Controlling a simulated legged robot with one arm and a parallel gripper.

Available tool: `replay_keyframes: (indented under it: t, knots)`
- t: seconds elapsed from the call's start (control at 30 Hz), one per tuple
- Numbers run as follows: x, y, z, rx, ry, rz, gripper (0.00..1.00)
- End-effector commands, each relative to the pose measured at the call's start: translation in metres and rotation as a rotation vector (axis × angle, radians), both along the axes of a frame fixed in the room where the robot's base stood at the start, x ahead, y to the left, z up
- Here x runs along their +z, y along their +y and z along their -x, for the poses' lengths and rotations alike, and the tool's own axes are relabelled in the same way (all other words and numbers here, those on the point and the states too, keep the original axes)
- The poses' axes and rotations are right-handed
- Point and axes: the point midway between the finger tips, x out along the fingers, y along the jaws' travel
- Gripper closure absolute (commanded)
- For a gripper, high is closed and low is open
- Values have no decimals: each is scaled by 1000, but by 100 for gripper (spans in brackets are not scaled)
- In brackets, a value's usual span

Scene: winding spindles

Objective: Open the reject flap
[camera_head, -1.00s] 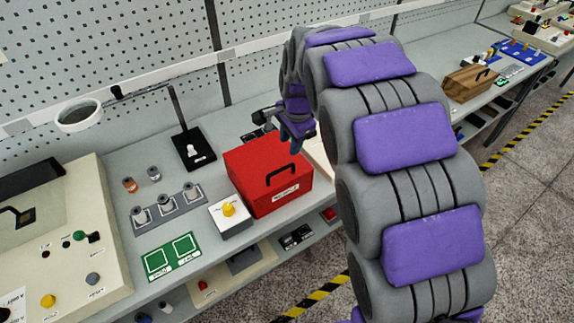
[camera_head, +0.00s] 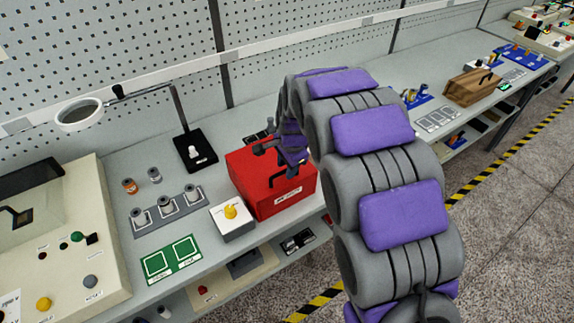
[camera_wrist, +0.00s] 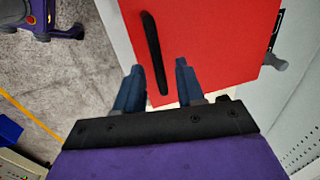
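The flap appears shut. In the wrist view the red face (camera_wrist: 215,40) fills the upper middle, and the black bar handle (camera_wrist: 155,52) runs nearly upright across it. My gripper (camera_wrist: 160,72) is open; the handle's lower end lies between its two blue-grey fingertips in the picture. I cannot tell whether they touch it. In the head view my gripper is in front of the box's upper part and partly hides the handle.
A white box with a yellow knob (camera_head: 231,212) stands just left of the red box. A grey rack with several spindles (camera_head: 165,205) and a green two-panel tray (camera_head: 171,259) lie further left. A wooden box (camera_head: 470,88) stands to the right on the bench.

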Motion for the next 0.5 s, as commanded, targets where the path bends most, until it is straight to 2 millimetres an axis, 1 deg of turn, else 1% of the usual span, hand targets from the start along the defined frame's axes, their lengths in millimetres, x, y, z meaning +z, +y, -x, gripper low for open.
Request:
replay_keyframes:
  t: [0.03,0.07,0.43,0.5]
  knots:
    - [0,0,0,0,0,0,62]
    - [0,0,0,0,0,0,65]
    - [1,-2,0,0,0,-1,100]
    - [1,-2,-1,0,0,-1,100]
